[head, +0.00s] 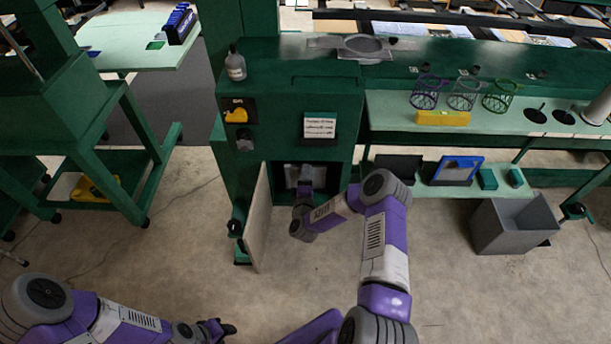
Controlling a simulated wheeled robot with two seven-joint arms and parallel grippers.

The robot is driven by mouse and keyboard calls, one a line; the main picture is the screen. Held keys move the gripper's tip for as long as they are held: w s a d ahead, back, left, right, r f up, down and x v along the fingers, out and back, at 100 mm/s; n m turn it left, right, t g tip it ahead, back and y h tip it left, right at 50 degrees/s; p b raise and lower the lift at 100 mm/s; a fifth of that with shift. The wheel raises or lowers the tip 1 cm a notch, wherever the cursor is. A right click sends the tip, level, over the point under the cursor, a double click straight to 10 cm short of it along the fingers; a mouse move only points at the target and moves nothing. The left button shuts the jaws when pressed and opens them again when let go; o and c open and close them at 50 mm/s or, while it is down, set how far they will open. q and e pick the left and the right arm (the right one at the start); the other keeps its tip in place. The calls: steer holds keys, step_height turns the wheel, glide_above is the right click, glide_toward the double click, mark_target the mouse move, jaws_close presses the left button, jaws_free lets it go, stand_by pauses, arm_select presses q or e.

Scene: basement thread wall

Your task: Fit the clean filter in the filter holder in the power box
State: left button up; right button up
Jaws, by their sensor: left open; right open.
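The power box (264,184) is the lower part of a green cabinet, with its pale door (257,220) swung open to the left. Inside the opening is a pale grey panel (305,171); I cannot tell if it is the filter holder or a filter. My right gripper (304,186) is at the opening, in front of this panel; its open fingers are small and partly hidden. A blue-framed flat piece (461,164), perhaps a filter, leans on the low shelf at the right, beside a dark panel (398,167). My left gripper (229,329) is open and empty, low over the floor.
A grey open bin (513,222) stands on the floor at the right. Wire baskets (464,96) and a yellow block (442,118) are on the pale bench. A green cart (85,205) stands at the left. The floor before the cabinet is free.

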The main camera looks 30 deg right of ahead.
steer(key=p+v, duration=0.2)
steer(key=v, duration=0.5)
steer(key=shift+s, duration=0.25)
steer(key=shift+a, duration=0.15)
